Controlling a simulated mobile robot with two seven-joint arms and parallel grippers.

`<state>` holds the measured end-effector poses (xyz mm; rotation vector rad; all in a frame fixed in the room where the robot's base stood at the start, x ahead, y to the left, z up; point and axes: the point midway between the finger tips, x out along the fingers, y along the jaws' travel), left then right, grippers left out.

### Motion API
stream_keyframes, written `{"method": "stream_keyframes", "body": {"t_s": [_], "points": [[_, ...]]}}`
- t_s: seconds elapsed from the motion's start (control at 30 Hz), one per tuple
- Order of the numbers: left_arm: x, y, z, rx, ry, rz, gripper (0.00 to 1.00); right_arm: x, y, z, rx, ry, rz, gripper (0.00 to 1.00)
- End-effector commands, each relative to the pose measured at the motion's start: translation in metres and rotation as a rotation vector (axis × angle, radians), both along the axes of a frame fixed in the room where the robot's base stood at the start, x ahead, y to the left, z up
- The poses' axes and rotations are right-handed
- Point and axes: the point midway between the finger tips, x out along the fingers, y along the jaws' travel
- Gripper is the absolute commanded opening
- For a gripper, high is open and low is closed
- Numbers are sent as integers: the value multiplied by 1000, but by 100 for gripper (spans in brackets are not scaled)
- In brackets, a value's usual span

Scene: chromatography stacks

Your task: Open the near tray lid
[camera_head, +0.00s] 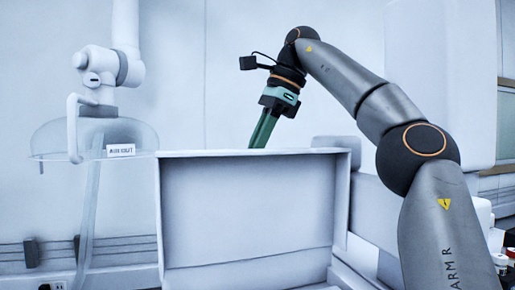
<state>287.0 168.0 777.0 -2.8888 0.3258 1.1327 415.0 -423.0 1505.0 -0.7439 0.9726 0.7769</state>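A large pale grey panel with a raised rim (245,210), which looks like the tray lid, stands upright in the middle of the head view, its recessed inner side facing me. The tray below it is mostly cut off by the bottom edge. My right gripper (261,138), with green fingers, points down at the panel's top edge from above. Its fingers lie close together and the tips seem to go behind the edge, so I cannot tell whether they touch or grip it. My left gripper is not in view.
A white extraction arm with a clear hood (92,135) and a small label hangs at the left. A white cabinet (440,75) stands behind my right arm. Small bottles (500,262) stand at the lower right edge. The space above the panel is clear at the left.

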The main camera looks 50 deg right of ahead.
Motion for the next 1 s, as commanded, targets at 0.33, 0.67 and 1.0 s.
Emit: {"method": "stream_keyframes", "body": {"t_s": [0.33, 0.67, 1.0], "points": [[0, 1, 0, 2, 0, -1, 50, 4, -3, -3, 0, 3, 3, 0], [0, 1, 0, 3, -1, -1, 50, 4, -3, -1, 0, -3, 2, 0], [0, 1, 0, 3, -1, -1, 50, 4, -2, -1, 1, -2, 2, 47]]}}
